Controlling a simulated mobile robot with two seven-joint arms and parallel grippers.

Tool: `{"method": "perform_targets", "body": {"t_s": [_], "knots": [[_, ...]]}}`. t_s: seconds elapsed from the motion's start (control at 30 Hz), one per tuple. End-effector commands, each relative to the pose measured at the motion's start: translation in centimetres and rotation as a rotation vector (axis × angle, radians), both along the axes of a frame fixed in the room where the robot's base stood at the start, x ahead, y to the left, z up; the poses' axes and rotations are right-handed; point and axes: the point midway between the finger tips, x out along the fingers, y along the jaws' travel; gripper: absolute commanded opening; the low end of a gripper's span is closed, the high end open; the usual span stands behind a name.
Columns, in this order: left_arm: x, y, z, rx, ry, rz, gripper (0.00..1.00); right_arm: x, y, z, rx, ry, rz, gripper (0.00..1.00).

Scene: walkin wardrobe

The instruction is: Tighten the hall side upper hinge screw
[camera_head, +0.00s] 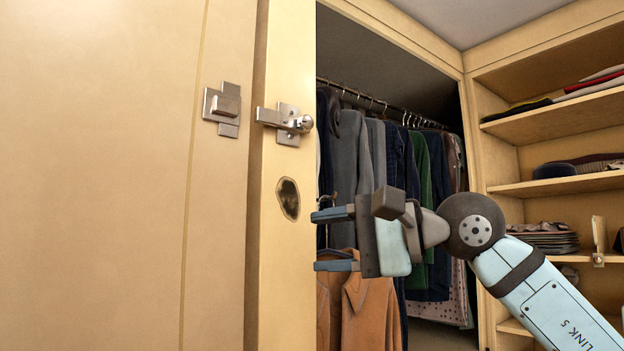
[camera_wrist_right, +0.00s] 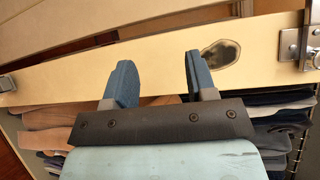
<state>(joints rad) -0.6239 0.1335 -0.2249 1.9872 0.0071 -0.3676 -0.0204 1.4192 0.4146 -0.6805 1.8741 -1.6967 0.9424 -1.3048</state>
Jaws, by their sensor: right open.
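My right gripper (camera_head: 330,240) is open and empty, its two blue fingers pointing left towards the edge of the tan door panel (camera_head: 287,250). It also shows in the right wrist view (camera_wrist_right: 159,62), with the panel passing behind the fingers. A metal fitting with a rounded knob (camera_head: 287,122) sits on the panel edge, above the gripper. A second metal fitting (camera_head: 223,109) is on the flat tan surface to its left. I cannot tell whether either is the hinge, and no screw can be made out. My left gripper is not in view.
A dark oval patch (camera_head: 288,199) marks the panel between the knobbed fitting and gripper height. Hanging clothes (camera_head: 356,155) fill the wardrobe behind my right gripper, with an orange jacket (camera_head: 372,312) below. Shelves (camera_head: 556,121) with folded clothes stand at the right.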

Motion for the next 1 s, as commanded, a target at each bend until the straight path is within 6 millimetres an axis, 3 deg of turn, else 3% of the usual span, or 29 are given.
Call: {"method": "perform_targets", "body": {"t_s": [0.03,0.2,0.4,0.53,0.67,1.0], "knots": [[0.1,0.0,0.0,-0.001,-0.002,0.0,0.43,-0.7,-0.5,2.9,-0.077,-0.144,-0.063,0.52],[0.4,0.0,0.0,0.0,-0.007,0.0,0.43,-2.6,-2.7,10.4,-0.307,-0.525,-0.281,0.52],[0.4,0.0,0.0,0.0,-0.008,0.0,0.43,-5.0,-5.1,16.2,-0.463,-0.771,-0.468,0.52],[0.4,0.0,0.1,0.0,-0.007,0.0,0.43,-5.6,-5.7,17.7,-0.5,-0.826,-0.517,0.52],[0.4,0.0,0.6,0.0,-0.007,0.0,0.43,-4.7,-5.1,18.1,-0.506,-0.832,-0.525,0.52],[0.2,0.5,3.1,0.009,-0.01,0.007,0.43,0.8,-0.9,18.2,-0.504,-0.828,-0.519,0.52]]}}
